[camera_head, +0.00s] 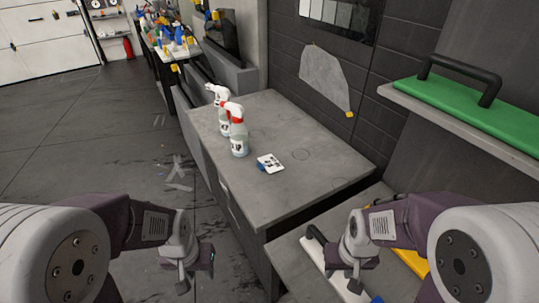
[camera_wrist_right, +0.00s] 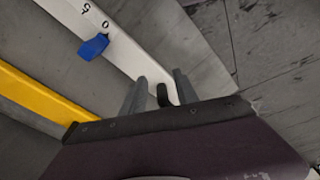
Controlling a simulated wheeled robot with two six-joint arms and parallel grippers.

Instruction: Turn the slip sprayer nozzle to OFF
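Two spray bottles with white and red heads stand upright on the grey counter (camera_head: 275,112). The nearer bottle (camera_head: 239,146) has a dark printed label that seems to read SLIP. The farther bottle (camera_head: 223,124) stands just behind it, partly hidden; its label is too small to read. Their nozzles point left, and no OFF mark can be made out. My left gripper (camera_head: 197,268) is low at the left of the counter, apart from the bottles, open and empty. My right gripper (camera_head: 356,272) is low at the right; its fingers (camera_wrist_right: 160,88) are apart in the wrist view.
A white card with a blue piece (camera_head: 270,163) lies right of the bottles. Below my right gripper, a white tool (camera_head: 318,258) with a black handle lies beside a yellow one (camera_head: 411,262). A green tool (camera_head: 470,110) sits on the right shelf. The counter's front is clear.

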